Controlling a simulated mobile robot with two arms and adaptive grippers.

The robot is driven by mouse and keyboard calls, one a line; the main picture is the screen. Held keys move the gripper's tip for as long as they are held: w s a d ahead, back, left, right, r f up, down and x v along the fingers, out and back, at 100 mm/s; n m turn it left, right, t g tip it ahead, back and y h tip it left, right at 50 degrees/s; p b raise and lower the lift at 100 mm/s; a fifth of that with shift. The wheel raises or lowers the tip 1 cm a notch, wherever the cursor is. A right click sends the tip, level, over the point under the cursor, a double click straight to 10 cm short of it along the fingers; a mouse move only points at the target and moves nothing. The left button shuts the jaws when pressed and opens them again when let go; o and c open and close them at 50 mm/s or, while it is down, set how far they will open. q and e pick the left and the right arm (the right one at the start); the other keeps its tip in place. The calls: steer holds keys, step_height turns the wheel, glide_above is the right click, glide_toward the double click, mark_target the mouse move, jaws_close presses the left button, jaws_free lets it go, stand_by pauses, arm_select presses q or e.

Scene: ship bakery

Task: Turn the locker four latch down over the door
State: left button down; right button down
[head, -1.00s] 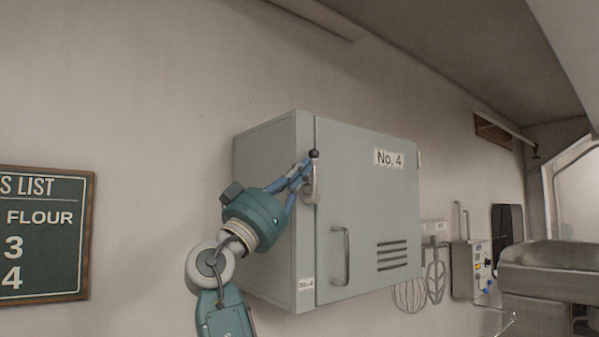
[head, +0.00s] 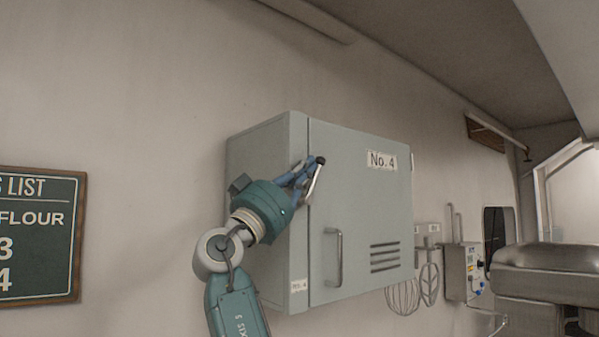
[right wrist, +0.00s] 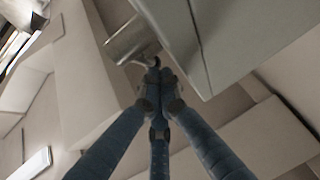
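Locker four (head: 255,170) is a grey-green wall box with a closed door (head: 355,215) labelled No. 4. Its latch (head: 313,184) is a pale metal lever with a black knob, at the door's upper left edge. The lever points up and leans right, its knob end over the door. My right gripper (head: 310,170) is at the latch from the left, its blue fingers drawn together against or right beside the lever. In the right wrist view the fingertips (right wrist: 160,76) meet just short of the dark knob (right wrist: 152,63); nothing shows clearly between them. My left gripper is out of view.
The door has a bar handle (head: 333,257) below the latch and vent slots to its right. Whisks (head: 403,297), a control box (head: 460,270) and a metal basin (head: 545,270) are at the right. A framed list board (head: 40,235) hangs at the left. The wall between is bare.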

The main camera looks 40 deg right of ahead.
mark_target(315, 173)
steer(key=shift+d, duration=0.8)
steer(key=shift+w+d+m+y, duration=0.1)
steer(key=shift+d+m+y, duration=0.25)
steer(key=shift+y, duration=0.25)
steer(key=shift+d+f, duration=0.1)
steer(key=shift+d, duration=0.1)
steer(key=shift+d+f+p, duration=0.1)
steer(key=shift+d+p, duration=0.2)
steer(key=shift+a, duration=0.1)
steer(key=shift+f, duration=0.1)
